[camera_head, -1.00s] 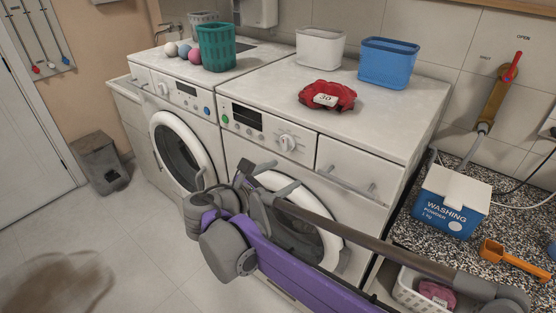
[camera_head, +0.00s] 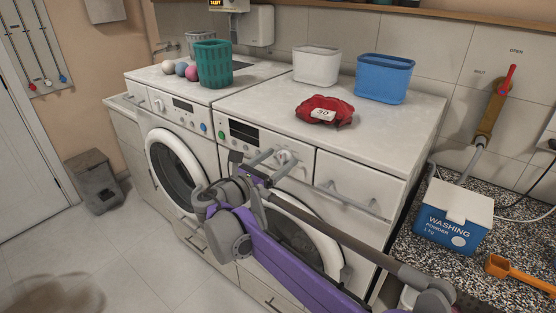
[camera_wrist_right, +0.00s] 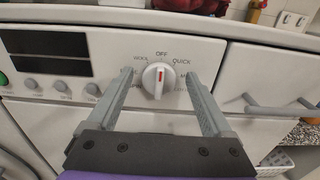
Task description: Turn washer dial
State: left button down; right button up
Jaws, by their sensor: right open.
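The washer dial (camera_wrist_right: 158,79) is a round white knob with a red mark near its top, towards the OFF label. It sits on the front panel of the right-hand washer (camera_head: 330,165). My right gripper (camera_wrist_right: 160,76) is open, with one finger on each side of the dial in the wrist view. I cannot tell whether the fingers touch it. In the head view my right gripper (camera_head: 280,158) is at the dial and partly hides it. My left gripper is not in view.
A dark display (camera_wrist_right: 45,55) is left of the dial, and a drawer handle (camera_wrist_right: 272,105) is to its right. A red cloth bundle marked 30 (camera_head: 325,112), a white basket (camera_head: 317,64) and a blue basket (camera_head: 384,80) stand on top. A washing powder box (camera_head: 450,215) is at right.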

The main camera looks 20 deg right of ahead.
jog(key=shift+w+d, duration=0.1)
jog(key=shift+d, duration=0.05)
jog(key=shift+c, duration=0.2)
grip_shut()
